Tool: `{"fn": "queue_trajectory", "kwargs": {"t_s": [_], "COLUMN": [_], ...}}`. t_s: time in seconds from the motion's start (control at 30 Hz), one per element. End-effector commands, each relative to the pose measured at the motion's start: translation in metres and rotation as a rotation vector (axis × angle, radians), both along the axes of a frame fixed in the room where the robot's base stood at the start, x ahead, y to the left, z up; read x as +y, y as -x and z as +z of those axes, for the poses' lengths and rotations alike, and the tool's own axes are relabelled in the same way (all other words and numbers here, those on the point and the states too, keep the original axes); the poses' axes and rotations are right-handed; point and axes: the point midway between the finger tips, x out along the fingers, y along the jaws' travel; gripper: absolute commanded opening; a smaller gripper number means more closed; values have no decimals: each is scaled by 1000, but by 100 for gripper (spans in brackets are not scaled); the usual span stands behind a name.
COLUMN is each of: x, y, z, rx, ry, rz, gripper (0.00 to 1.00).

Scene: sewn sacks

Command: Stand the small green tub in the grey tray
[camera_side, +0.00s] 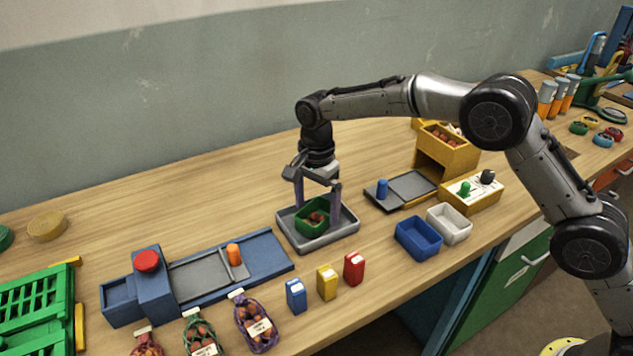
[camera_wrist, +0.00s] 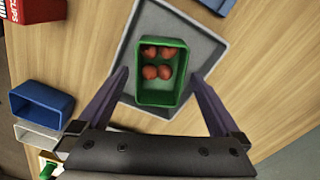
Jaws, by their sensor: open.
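The small green tub (camera_wrist: 146,97) stands upright in the grey tray and holds several reddish-brown round items; it also shows in the side view (camera_side: 304,224). The grey tray (camera_side: 330,239) lies flat on the table, and its rim shows around the tub in the wrist view (camera_wrist: 208,49). My gripper (camera_side: 317,215) is over the tray, fingers pointing down, one on each side of the tub. In the wrist view my gripper (camera_wrist: 160,92) has its fingers wide apart, with gaps between them and the tub walls. The tub's underside is hidden.
A blue bin (camera_side: 418,239) and a white bin (camera_side: 449,223) stand right of the tray. Blue, yellow and red cartons (camera_side: 327,282) stand in front. A blue device with a red button (camera_side: 147,261) is at left. The table behind the tray is clear.

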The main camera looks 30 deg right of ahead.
Motion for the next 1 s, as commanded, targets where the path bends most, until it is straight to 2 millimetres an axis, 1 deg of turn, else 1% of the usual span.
{"fn": "queue_trajectory", "kwargs": {"t_s": [0.03,0.1,0.3,0.4,0.5,0.63,0.93,1.0], "x": [0,0,0,0,0,0,-1,-5], "y": [0,-1,-1,0,0,0,1,3], "z": [11,25,66,82,93,102,105,112], "rx": [-4,-6,-4,-3,-1,0,-1,-10], "ry": [-2,-2,-2,-1,0,0,0,-3], "rz": [0,0,0,0,0,0,3,17], "gripper": [100,100,100,100,100,100,100,100]}}
